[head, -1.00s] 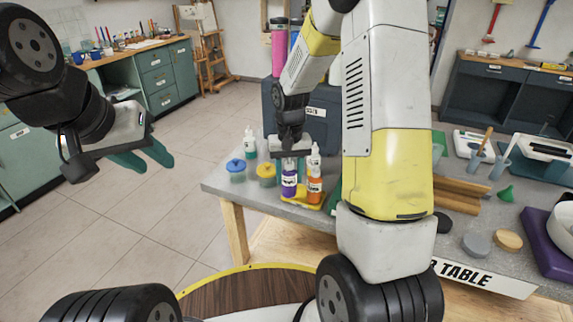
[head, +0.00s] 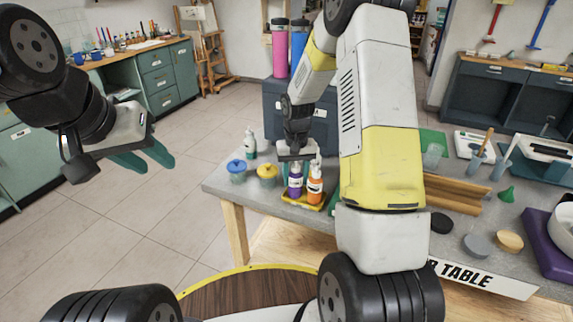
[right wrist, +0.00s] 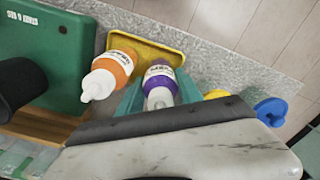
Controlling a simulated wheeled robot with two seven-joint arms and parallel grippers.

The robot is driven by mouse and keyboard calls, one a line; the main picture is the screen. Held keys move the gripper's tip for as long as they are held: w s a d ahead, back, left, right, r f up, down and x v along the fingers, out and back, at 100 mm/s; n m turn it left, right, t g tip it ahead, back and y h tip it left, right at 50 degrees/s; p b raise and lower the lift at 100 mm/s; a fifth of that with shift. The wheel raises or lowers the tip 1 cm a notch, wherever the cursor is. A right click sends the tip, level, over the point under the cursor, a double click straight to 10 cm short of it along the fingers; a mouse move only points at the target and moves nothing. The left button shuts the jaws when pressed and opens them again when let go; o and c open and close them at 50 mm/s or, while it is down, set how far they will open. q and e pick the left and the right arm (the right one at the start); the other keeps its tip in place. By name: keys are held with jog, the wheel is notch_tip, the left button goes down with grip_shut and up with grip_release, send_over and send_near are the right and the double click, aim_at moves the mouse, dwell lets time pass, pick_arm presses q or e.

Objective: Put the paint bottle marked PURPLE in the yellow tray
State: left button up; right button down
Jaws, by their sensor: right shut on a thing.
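The purple paint bottle (head: 295,187) is upright between the teal fingers of my right gripper (head: 295,164), which is shut on it. It also shows in the right wrist view (right wrist: 160,78), its label too small to read surely. It is over the left part of the yellow tray (head: 305,207); I cannot tell whether its base touches the tray. The tray also shows in the right wrist view (right wrist: 150,49). An orange paint bottle (head: 315,186) stands in the tray close to the purple one's right. My left gripper (head: 143,160) is open and empty, away from the table.
Jars with blue (head: 236,168) and yellow (head: 267,171) lids stand left of the tray, with a white-topped bottle (head: 250,143) behind. Wooden troughs (head: 455,192) and round discs (head: 475,246) lie on the table further right.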

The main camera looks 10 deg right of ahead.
jog(key=c, duration=1.1)
grip_release()
notch_tip(320, 180, up, 12)
jog(key=shift+r, duration=0.15)
jog(key=s+r+t, duration=0.2)
jog(key=s+r, duration=0.3)
jog(key=s, duration=0.3)
jog(key=s+a+r+t+y, duration=0.1)
jog(key=s+r+t, duration=0.1)
jog(key=s+r, duration=0.3)
jog(key=s+a+r+n+t+y, duration=0.1)
jog(key=s+r, duration=0.4)
jog(key=s, duration=0.6)
jog(key=shift+a+t, duration=0.1)
jog(key=shift+t, duration=0.5)
